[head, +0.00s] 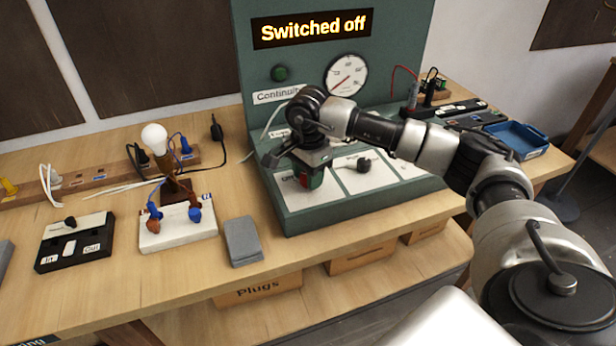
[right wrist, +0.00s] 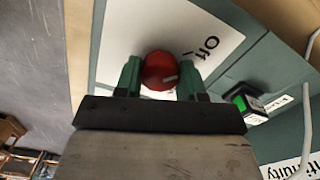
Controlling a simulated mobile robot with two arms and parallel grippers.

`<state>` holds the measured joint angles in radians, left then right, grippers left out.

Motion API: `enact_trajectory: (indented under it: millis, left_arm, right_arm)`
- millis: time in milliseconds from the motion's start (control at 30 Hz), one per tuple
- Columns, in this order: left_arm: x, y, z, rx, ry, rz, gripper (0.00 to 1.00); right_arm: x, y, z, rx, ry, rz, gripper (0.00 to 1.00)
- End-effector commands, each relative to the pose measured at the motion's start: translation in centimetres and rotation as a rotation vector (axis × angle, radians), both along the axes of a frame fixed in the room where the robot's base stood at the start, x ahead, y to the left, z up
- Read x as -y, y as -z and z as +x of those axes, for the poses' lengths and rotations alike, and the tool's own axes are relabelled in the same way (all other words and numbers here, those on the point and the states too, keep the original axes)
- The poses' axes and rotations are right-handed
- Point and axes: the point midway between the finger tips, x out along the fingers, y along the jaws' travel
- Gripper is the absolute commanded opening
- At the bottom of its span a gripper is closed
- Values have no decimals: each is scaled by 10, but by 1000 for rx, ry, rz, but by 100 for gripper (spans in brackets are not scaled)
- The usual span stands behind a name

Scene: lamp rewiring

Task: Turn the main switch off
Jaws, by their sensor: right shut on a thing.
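The main switch is a red knob (right wrist: 160,71) on the sloped panel of the green test stand (head: 285,220). A white plate with the word "Off" (right wrist: 211,43) lies beside it. My right gripper (head: 308,178) reaches down to the left part of that panel. Its green-padded fingers are shut on the red knob, one on each side, as the right wrist view shows. In the head view the gripper hides most of the knob. The display (head: 313,28) at the top of the stand reads "Switched off". My left gripper is not in view.
A black knob (head: 364,164) sits right of my gripper on the panel. Left are a lamp with a bulb (head: 154,138), a grey block (head: 242,241) and a black switch box (head: 75,243). A blue tray (head: 516,140) stands right.

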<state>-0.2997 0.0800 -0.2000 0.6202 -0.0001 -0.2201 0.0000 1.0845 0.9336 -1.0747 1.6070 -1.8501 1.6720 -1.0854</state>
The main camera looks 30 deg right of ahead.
Motion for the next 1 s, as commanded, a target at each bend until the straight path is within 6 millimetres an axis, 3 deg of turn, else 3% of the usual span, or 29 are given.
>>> enact_trajectory:
  millis: [467, 500, 633, 1000]
  left_arm:
    - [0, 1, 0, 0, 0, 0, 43]
    - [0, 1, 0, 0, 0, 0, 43]
    - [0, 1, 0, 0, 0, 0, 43]
    - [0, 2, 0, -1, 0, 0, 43]
  right_arm:
    - [0, -2, 1, 4, -14, 0, 16]
    - [0, -2, 1, 4, -14, 0, 42]
    - [0, -2, 1, 3, -14, 0, 62]
    - [0, -6, 1, 3, -13, 0, 65]
